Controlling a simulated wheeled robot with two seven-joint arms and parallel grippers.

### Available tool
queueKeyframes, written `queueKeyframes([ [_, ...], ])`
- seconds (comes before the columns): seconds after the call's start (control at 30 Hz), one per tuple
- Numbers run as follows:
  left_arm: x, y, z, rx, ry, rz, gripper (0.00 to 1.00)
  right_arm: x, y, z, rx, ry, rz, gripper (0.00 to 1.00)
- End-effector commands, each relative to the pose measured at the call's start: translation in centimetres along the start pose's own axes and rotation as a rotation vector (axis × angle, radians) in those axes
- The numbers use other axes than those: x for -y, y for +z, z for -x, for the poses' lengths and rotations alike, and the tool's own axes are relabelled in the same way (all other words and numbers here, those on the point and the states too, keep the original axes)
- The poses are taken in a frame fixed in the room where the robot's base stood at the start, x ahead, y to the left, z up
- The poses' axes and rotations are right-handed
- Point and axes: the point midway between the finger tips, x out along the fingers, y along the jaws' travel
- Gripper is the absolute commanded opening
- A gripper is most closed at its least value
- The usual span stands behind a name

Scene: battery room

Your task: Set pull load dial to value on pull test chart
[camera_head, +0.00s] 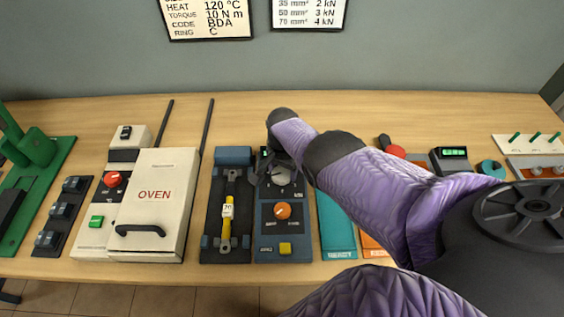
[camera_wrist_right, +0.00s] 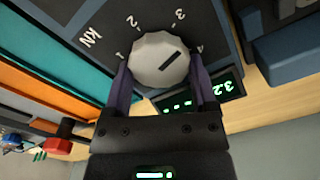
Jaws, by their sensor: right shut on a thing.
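The pull load dial, a white faceted knob (camera_wrist_right: 152,60), sits on a dark panel with a kN scale marked 1 to 4. My right gripper (camera_wrist_right: 160,84) is shut on it, one purple finger on each side. The dark pointer bar aims between 3 and 4. A green display (camera_wrist_right: 215,92) beside it is partly covered; its tilted digits are hard to read. In the head view the dial (camera_head: 282,176) shows beside my right gripper (camera_head: 268,168). The pull test chart (camera_head: 309,14) on the wall lists 35 mm² 2 kN, 50 mm² 3 kN, 70 mm² 4 kN; its top is cut off.
The tester's left bed (camera_head: 211,225) holds a yellow cable piece (camera_head: 227,219) with a tag too small to read. An orange knob (camera_head: 282,211) and yellow button (camera_head: 285,248) lie nearer the front. A white oven (camera_head: 153,220) stands left. My right arm covers the bench right of the dial.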

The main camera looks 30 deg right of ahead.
Motion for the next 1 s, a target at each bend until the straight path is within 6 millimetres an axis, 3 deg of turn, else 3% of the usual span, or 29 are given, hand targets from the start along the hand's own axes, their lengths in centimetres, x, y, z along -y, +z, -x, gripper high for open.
queueKeyframes([
  [0.6,0.89,0.13,0.41,0.002,-0.014,-0.004,0.59,-0.13,-0.01,0.14,-0.002,-0.004,-0.557,0.15],
  [1.0,0.32,0.00,0.52,0.000,-0.005,0.000,0.59,-0.19,0.04,0.13,-0.001,-0.004,-0.772,0.15],
])
